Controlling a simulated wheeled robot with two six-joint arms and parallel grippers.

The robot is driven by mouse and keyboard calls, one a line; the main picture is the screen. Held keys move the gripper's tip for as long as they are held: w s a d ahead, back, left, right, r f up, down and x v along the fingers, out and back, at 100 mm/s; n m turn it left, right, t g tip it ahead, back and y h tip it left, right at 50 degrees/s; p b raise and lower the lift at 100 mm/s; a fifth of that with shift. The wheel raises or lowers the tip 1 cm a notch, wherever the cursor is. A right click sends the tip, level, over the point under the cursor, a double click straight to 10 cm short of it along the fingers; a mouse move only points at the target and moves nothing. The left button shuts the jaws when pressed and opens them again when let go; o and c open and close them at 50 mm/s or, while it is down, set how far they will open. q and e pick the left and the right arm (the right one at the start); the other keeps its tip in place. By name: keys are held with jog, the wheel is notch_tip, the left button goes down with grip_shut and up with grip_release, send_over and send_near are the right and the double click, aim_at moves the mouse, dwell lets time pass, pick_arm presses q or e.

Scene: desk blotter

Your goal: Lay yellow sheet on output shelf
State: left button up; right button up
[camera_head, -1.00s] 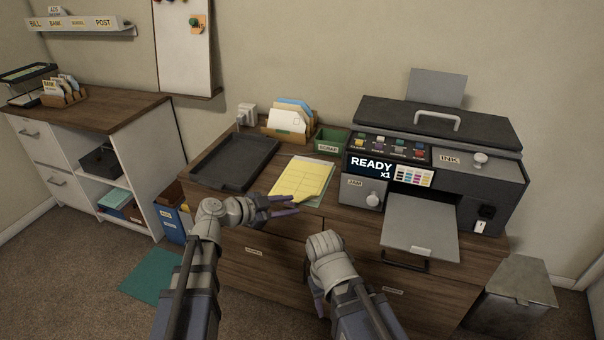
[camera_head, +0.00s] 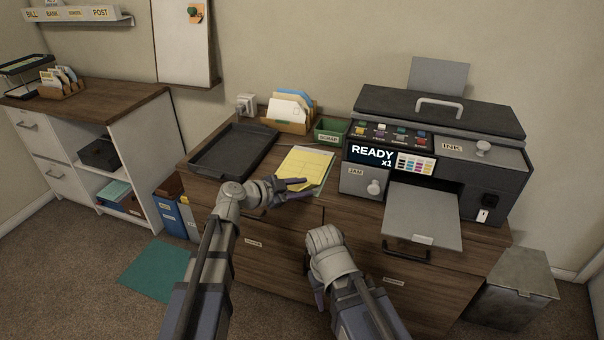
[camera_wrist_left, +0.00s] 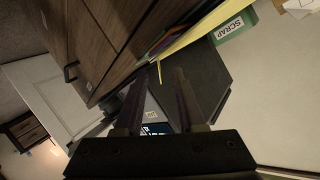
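The yellow sheet (camera_head: 306,162) lies on a small stack of paper with a green edge, on the wooden cabinet top between the black tray and the printer. In the left wrist view it is a thin yellow strip (camera_wrist_left: 197,38) seen nearly edge-on. My left gripper (camera_head: 306,190) is at the sheet's near edge, its fingers apart. The left wrist view shows the two fingers (camera_wrist_left: 158,92) spread with nothing clearly held. A grey shelf (camera_head: 423,212), bare, sticks out of the printer's front. My right gripper (camera_head: 318,293) hangs low before the cabinet; its fingers are mostly hidden.
The black tray (camera_head: 212,160) is left of the sheet. A green scrap box (camera_head: 330,132) and a file holder (camera_head: 290,127) stand behind it. The printer (camera_head: 440,120) fills the right side. A lidded grey bin (camera_head: 515,285) stands on the floor at right.

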pick_arm(q)
jog(key=shift+x, duration=0.85)
jog(key=shift+a, duration=0.1)
grip_shut()
